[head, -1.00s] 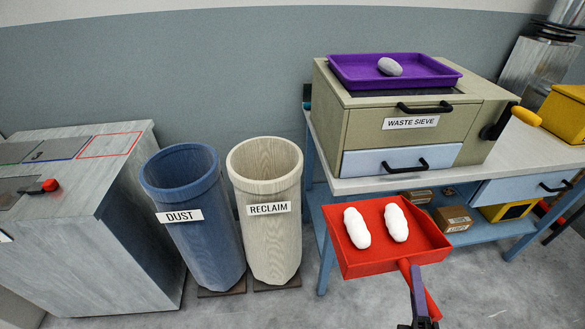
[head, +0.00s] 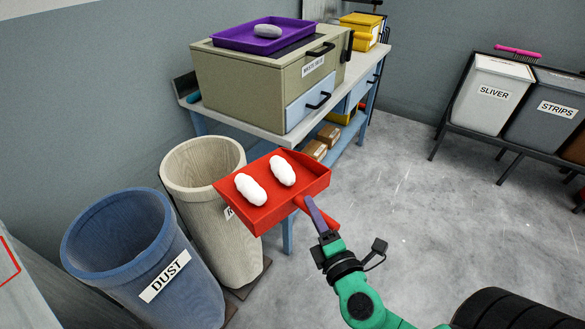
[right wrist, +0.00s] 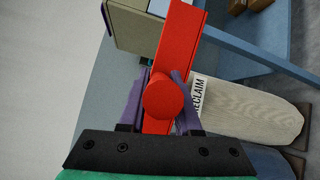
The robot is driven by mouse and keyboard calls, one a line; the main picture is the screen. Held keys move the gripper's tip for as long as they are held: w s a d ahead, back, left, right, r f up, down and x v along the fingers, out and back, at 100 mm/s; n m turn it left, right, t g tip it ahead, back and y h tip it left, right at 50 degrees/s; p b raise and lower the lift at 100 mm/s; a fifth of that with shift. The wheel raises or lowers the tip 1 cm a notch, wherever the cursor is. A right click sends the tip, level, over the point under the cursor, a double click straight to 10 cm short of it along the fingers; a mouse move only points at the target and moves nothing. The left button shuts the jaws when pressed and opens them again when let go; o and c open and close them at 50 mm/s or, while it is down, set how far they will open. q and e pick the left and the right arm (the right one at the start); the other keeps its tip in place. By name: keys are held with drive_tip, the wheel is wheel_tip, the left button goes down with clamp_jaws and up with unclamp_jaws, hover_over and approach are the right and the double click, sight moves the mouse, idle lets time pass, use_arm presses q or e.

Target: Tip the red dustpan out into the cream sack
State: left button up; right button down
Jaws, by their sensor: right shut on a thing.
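The red dustpan (head: 262,222) carries two white oblong lumps, a left one (head: 250,189) and a right one (head: 282,171). My right gripper (head: 312,212) is shut on the dustpan's handle, which also shows in the right wrist view (right wrist: 166,95) between the purple fingers. The pan looks roughly level. The cream sack (head: 203,165), labelled RECLAIM, stands left of and behind the pan with its mouth open. In the head view the pan overlaps the sack's right side and part of its label. My left gripper is not in view.
A blue sack (head: 118,232) labelled DUST stands left of the cream one. The waste sieve (head: 240,77) sits on a bench behind, with a purple tray (head: 235,36) holding a grey lump (head: 267,31). SLIVER (head: 490,95) and STRIPS (head: 545,115) bins stand right. Floor between is clear.

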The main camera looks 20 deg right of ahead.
sight(315, 190)
drive_tip(key=shift+y, duration=0.3)
drive_tip(key=w, duration=0.1)
drive_tip(key=w+d+r, duration=0.1)
drive_tip(key=w+d+r+b, duration=0.1)
drive_tip(key=w, duration=0.1)
drive_tip(key=shift+d, duration=0.1)
use_arm(q)
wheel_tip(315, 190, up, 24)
drive_tip(key=p, duration=2.6)
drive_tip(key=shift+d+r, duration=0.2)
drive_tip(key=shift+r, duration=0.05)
use_arm(e)
drive_tip(key=w+a+r+n+g, duration=0.3)
drive_tip(key=w+a+r+g, duration=0.2)
drive_tip(key=w, duration=0.5)
drive_tip(key=w+a+r+n+g, duration=0.3)
drive_tip(key=w+a+r+g, duration=0.2)
drive_tip(key=w+a+r, duration=0.4)
drive_tip(key=shift+w+r, duration=0.5)
drive_tip(key=shift+r, duration=1)
